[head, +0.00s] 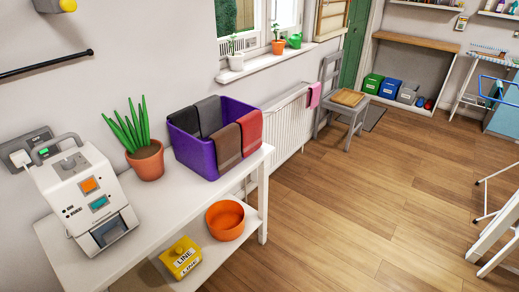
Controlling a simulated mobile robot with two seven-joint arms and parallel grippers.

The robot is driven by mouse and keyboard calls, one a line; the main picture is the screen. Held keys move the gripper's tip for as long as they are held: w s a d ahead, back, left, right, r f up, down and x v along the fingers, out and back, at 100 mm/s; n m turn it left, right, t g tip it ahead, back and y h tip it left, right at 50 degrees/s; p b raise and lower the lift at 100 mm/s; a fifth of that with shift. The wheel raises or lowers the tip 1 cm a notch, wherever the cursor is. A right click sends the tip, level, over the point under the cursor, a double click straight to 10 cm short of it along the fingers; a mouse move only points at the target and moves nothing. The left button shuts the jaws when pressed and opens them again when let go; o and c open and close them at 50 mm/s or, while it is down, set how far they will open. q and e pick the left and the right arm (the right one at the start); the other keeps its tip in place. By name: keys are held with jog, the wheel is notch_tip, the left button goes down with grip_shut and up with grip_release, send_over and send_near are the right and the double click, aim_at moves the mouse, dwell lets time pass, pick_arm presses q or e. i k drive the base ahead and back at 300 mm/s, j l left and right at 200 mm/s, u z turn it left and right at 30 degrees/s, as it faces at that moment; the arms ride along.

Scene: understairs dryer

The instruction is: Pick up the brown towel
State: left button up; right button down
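The brown towel (228,148) hangs over the front wall of a purple bin (195,154), beside a red towel (251,131) on the same wall. A dark grey towel (186,121) and a lighter grey towel (209,115) hang over the back wall. The bin stands on a white table (180,207) against the wall. Neither of my grippers shows in the head view.
A potted plant (146,161) stands just left of the bin, with a white machine (85,198) further left. An orange bowl (225,220) and a yellow box (181,257) sit on the lower shelf. A radiator (291,126) is behind. The wooden floor (370,210) to the right is clear.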

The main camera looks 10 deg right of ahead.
aim_at(227, 141)
jog(key=u, duration=0.25)
jog(key=i+l+u, duration=0.2)
jog(key=u, duration=0.2)
jog(key=i+l+u, duration=0.15)
jog(key=l+u, duration=0.25)
jog(key=i+l+u, duration=0.15)
jog(key=l, duration=0.25)
jog(key=i+l+u, duration=0.15)
jog(key=l, duration=0.25)
jog(key=i+l, duration=0.1)
jog(key=l, duration=0.45)
jog(key=i+l, duration=0.1)
jog(key=l, duration=0.45)
jog(key=i+l+u, duration=0.1)
jog(key=l, duration=0.4)
jog(key=i+l, duration=0.1)
jog(key=l, duration=0.45)
